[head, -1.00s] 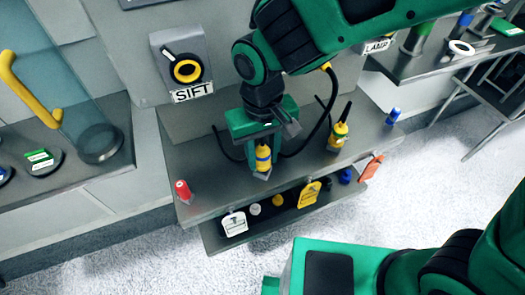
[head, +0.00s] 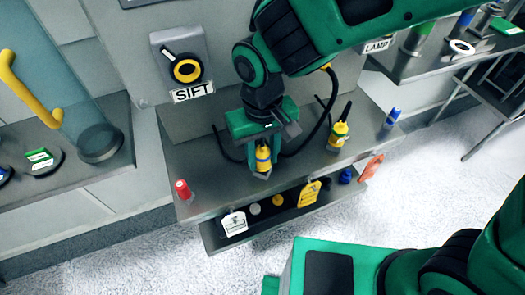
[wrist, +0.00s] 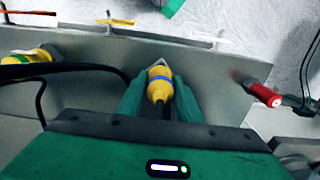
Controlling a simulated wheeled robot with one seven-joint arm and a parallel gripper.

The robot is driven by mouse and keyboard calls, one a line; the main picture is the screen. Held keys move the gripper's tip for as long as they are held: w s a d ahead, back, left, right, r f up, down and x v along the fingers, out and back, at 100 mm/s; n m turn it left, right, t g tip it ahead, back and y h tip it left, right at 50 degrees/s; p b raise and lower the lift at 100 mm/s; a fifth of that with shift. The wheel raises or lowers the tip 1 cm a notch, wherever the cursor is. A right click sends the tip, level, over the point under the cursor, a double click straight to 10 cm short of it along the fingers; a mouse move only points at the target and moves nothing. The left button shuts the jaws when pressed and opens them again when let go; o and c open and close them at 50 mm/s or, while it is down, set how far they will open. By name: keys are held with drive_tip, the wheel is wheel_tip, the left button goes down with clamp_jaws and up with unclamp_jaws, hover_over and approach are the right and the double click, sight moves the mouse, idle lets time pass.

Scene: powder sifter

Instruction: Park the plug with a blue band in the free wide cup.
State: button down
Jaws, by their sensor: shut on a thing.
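The yellow plug with a blue band (head: 263,156) is in my gripper (head: 262,170), over the front part of the grey bench ledge. In the wrist view the same plug (wrist: 160,88) sits between the two green fingers of my gripper (wrist: 160,80), with a dark cable running back from it. My gripper is shut on it. I cannot tell whether the plug's lower end touches anything. A second yellow plug, with a green band (head: 338,136), stands to the right on the ledge; it lies at the left of the wrist view (wrist: 35,57). I cannot clearly make out the free wide cup.
A red-topped piece (head: 183,190) stands at the ledge's left and a blue one (head: 391,118) at its right. A lower shelf holds several small caps and tags, including a yellow tag (head: 310,194). The SIFT switch (head: 187,69) is on the wall panel behind. Dark cables loop behind my gripper.

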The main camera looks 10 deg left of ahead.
drive_tip(key=shift+f, duration=0.5)
drive_tip(key=c, duration=1.2)
unclamp_jaws()
wheel_tip(320, 180, up, 11)
drive_tip(key=shift+f, duration=0.15)
